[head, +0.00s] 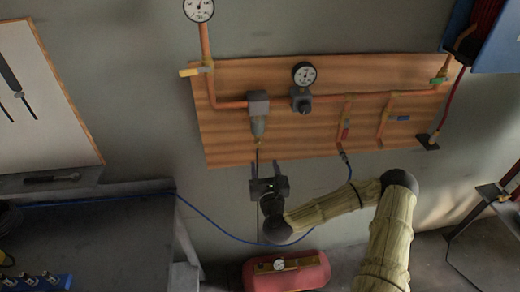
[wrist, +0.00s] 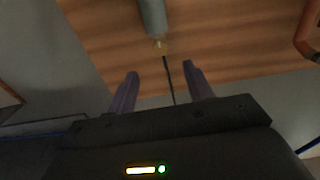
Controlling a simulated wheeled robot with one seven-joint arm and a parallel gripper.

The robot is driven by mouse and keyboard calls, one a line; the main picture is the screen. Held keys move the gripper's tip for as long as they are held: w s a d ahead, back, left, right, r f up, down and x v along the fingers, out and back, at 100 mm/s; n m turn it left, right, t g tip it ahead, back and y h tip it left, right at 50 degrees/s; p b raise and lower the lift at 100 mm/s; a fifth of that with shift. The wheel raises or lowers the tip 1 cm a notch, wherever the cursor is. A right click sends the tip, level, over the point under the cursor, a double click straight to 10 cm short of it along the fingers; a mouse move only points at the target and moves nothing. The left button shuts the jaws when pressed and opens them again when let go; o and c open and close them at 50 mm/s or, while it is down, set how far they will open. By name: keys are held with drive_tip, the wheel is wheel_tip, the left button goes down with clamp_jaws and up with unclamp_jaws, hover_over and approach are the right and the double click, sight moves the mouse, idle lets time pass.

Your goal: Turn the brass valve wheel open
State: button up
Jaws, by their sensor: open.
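A small brass fitting (wrist: 160,46) sits at the bottom of a grey filter bowl (wrist: 152,17) in the wrist view; I take it for the brass valve wheel, though its wheel shape is too small to tell. In the head view the brass piece (head: 258,141) shows faintly under the bowl (head: 258,125) on the wooden board. My gripper (head: 265,166) is just below it, fingers pointing up. In the wrist view my gripper (wrist: 160,70) is open and empty, its fingers apart on either side of a thin dark tube (wrist: 169,80) hanging from the fitting.
The wooden board (head: 225,140) carries copper pipes (head: 350,97), a gauge (head: 304,73), a yellow lever (head: 195,71) and a yellow-green valve (head: 438,80). A blue hose (head: 215,228) runs below my gripper. A red tank (head: 315,270) stands below, a workbench (head: 110,240) at left.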

sight(260, 145)
drive_tip(key=w+p, duration=0.1)
drive_tip(key=w, duration=0.2)
drive_tip(key=w+p, duration=0.1)
drive_tip(key=w, duration=0.1)
drive_tip(key=w+p, duration=0.1)
drive_tip(key=w, duration=0.2)
drive_tip(key=shift+w+a+r, duration=0.15)
drive_tip(key=shift+w+a, duration=0.15)
drive_tip(key=shift+a, duration=0.05)
drive_tip(key=shift+w, duration=0.5)
drive_tip(key=c, duration=1)
